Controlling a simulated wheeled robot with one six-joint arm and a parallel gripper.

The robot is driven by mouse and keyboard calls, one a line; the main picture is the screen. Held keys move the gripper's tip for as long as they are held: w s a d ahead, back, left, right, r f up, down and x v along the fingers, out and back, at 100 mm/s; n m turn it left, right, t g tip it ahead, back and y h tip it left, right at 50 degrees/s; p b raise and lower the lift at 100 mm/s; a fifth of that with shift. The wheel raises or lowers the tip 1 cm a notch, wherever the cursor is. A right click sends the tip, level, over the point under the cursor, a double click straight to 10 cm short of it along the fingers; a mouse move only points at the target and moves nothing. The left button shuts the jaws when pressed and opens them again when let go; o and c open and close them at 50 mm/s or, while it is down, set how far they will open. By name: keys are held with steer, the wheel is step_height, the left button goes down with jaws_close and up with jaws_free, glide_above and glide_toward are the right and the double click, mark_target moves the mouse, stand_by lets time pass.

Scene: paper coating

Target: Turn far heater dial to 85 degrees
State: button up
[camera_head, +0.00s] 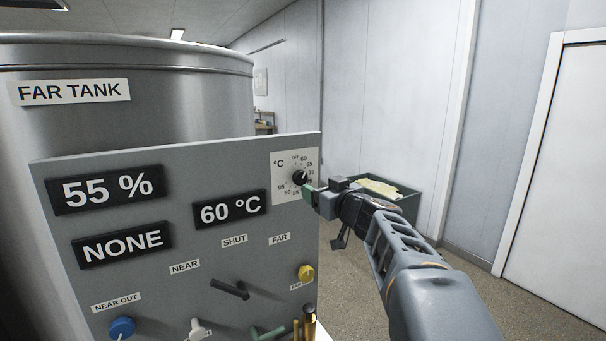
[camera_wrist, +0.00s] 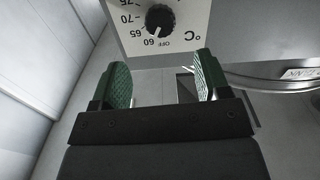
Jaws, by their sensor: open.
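The far heater dial is a small black knob (camera_head: 299,178) on a white °C scale plate (camera_head: 281,160) at the panel's upper right. In the wrist view the knob (camera_wrist: 160,18) is at the top, seen upside down, and its pale mark points near 60. The temperature display (camera_head: 230,209) reads 60 °C. My gripper (camera_head: 309,189) is beside the dial in the head view, with a green finger close to it. In the wrist view my gripper (camera_wrist: 161,78) has its two green fingers spread apart with nothing between them; the knob lies beyond their tips.
The grey panel (camera_head: 146,258) stands before the steel far tank (camera_head: 200,105). Below are a black lever (camera_head: 230,289), a yellow knob (camera_head: 306,273), a blue knob (camera_head: 122,327) and brass-coloured posts (camera_head: 310,323). A green bin (camera_head: 407,204) stands behind my arm. Floor at right is clear.

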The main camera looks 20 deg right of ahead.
mark_target(302, 179)
steer(key=w+p, duration=0.1)
steer(key=w, duration=0.2)
steer(key=w+p, duration=0.1)
steer(key=w, duration=0.2)
steer(key=w+a+p, duration=0.1)
steer(key=w, duration=0.2)
steer(key=shift+w, duration=0.1)
steer(key=shift+f, duration=0.1)
steer(key=c, duration=0.9)
